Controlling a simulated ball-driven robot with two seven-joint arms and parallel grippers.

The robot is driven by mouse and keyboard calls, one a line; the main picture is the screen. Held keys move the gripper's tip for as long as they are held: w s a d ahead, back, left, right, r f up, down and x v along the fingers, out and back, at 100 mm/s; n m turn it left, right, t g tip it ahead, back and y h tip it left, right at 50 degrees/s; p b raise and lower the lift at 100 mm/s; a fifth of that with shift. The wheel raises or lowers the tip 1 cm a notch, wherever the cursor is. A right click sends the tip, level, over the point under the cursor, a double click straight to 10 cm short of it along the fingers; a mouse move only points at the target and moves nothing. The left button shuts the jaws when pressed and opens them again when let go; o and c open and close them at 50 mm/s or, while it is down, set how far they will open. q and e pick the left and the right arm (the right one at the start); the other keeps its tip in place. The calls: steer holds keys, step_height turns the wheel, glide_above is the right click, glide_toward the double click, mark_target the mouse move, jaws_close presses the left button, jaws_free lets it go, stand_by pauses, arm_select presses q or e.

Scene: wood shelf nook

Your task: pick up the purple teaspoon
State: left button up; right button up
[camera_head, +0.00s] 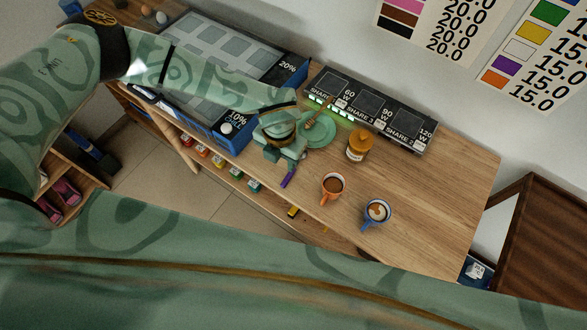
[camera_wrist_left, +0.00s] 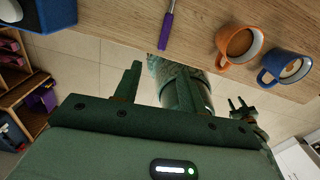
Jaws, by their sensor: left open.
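The purple teaspoon (camera_head: 288,179) lies at the front edge of the wooden counter, its handle pointing toward the edge. My left gripper (camera_head: 287,160) is just above and behind it in the head view and hides part of it. In the left wrist view the purple handle (camera_wrist_left: 166,30) lies ahead of the left gripper (camera_wrist_left: 168,75), roughly in line with the gap between its fingers. The fingers are apart with nothing held between them. A small dark pronged shape in the left wrist view (camera_wrist_left: 241,108) may be my right gripper; its jaws are unclear.
An orange mug (camera_head: 333,187) and a blue mug (camera_head: 376,213) stand to the right. Behind are a green saucer (camera_head: 325,139), a honey dipper (camera_head: 318,115) and a honey jar (camera_head: 357,150). The counter's right end is clear.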

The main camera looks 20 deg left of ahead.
arm_select(q)
steer(key=b, duration=0.1)
glide_above(286, 180)
steer(key=f, duration=0.6)
steer(key=shift+s+a+f, duration=0.25)
steer(key=shift+s+a, duration=0.05)
steer(key=f, duration=0.1)
steer(key=f+b, duration=0.1)
steer(key=f, duration=0.3)
steer(key=shift+w+d+f+b, duration=0.25)
steer(key=shift+w+d+b, duration=0.05)
steer(key=shift+w+b, duration=0.1)
steer(key=shift+s+r, duration=0.1)
jaws_close()
